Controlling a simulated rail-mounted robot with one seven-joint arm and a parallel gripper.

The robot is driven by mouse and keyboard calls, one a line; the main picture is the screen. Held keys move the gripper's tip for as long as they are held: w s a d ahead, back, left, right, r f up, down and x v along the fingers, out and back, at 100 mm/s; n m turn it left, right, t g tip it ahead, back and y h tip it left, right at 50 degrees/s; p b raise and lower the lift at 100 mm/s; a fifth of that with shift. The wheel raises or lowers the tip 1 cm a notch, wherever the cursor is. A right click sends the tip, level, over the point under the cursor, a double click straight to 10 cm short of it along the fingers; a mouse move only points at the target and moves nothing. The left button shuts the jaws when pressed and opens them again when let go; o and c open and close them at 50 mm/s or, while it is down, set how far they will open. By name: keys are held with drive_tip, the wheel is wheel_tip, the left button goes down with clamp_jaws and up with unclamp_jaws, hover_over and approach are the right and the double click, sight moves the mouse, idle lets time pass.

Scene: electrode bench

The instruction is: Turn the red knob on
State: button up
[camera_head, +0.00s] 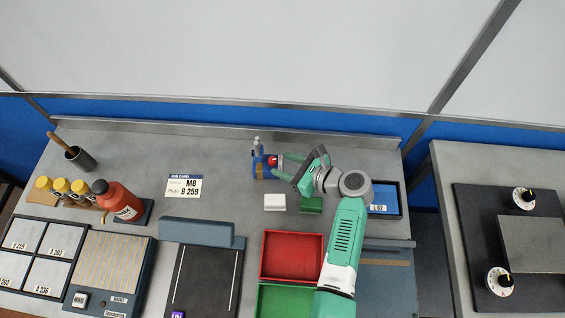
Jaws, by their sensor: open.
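A small red knob (272,160) sits on the right side of a slim blue fixture (257,163) with a grey top, standing at the back of the bench. My gripper (281,168) reaches in from the right, its two fingers pointing left toward the knob. The gripper is open. Its fingertips are very close to the red knob; I cannot tell whether they touch it or are around it. The knob is small in this view, and its turned position cannot be read.
A red bottle (121,203) stands left. Bare bench lies left of the fixture.

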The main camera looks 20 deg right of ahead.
sight(275, 161)
drive_tip(key=shift+b+x, duration=0.3)
drive_tip(key=shift+x, duration=1.2)
drive_tip(key=shift+d, duration=0.1)
drive_tip(key=shift+c, duration=0.2)
clamp_jaws()
